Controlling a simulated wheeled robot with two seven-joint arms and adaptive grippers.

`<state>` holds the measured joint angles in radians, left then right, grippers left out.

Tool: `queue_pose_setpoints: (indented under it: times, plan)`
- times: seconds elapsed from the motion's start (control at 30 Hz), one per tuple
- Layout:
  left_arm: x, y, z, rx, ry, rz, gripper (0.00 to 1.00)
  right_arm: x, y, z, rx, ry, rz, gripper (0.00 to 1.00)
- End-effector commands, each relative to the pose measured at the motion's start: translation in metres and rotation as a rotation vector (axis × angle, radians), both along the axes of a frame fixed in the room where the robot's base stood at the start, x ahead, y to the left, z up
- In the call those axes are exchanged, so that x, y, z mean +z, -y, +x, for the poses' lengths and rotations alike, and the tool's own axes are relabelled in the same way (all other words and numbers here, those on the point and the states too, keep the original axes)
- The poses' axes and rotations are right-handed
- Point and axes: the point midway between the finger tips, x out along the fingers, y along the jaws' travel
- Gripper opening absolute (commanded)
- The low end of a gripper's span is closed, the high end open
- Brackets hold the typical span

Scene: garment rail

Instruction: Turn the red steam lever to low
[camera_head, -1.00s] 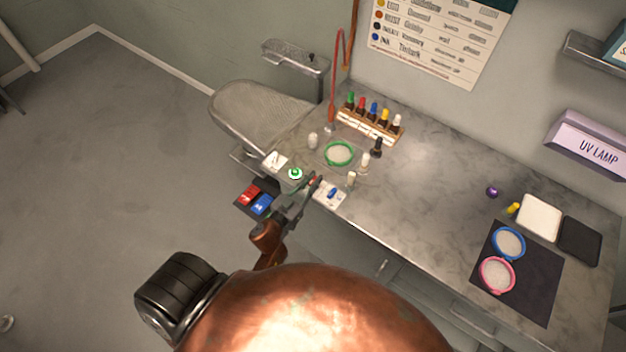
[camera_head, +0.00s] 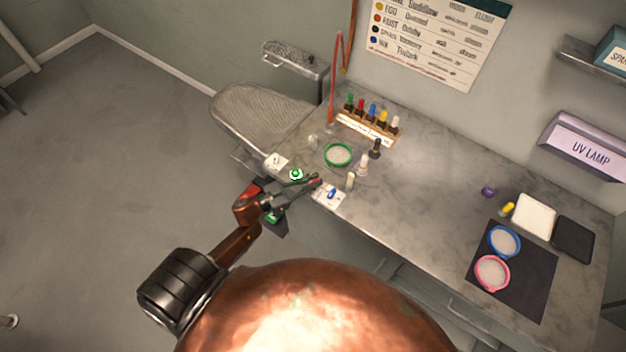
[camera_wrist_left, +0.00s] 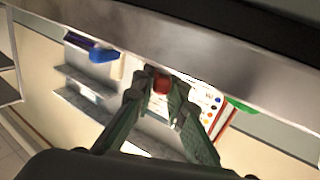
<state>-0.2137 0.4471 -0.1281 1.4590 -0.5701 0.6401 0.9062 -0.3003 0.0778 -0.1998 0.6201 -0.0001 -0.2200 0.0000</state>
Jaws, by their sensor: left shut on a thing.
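The red steam lever shows in the left wrist view as a small red knob (camera_wrist_left: 161,84) between the fingertips of my left gripper (camera_wrist_left: 158,88). In the head view a little red (camera_head: 316,181) shows at the fingertips of my left gripper (camera_head: 314,183), at the counter's front edge. The gripper is shut on the red lever. Its fingers hide most of the lever and any low marking. A blue lever (camera_head: 331,194) on a white plate is just right of the fingertips; it also shows in the left wrist view (camera_wrist_left: 103,55). My right gripper is not in view.
A round green control (camera_head: 296,174) is just behind the gripper. A dark box with red (camera_head: 250,187) and green parts lies partly under my left arm. Small bottles (camera_head: 350,181) and a green-rimmed dish (camera_head: 338,154) stand behind. The middle of the counter (camera_head: 430,190) is clear.

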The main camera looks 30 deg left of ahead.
Motion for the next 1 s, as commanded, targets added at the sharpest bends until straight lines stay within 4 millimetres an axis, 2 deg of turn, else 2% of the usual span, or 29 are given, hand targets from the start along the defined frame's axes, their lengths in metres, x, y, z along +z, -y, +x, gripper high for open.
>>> queue_pose_setpoints:
  times: [0.2, 0.43, 1.0]
  plan:
    - [-0.002, -0.002, 0.001, -0.160, -0.001, 0.005, 0.00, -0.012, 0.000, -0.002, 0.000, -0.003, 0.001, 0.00]
    - [-0.002, -0.002, 0.001, -0.269, -0.002, 0.002, 0.00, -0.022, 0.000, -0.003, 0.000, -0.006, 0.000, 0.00]
    - [0.000, -0.001, 0.001, -0.326, 0.000, -0.002, 0.00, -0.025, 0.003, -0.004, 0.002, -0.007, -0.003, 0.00]
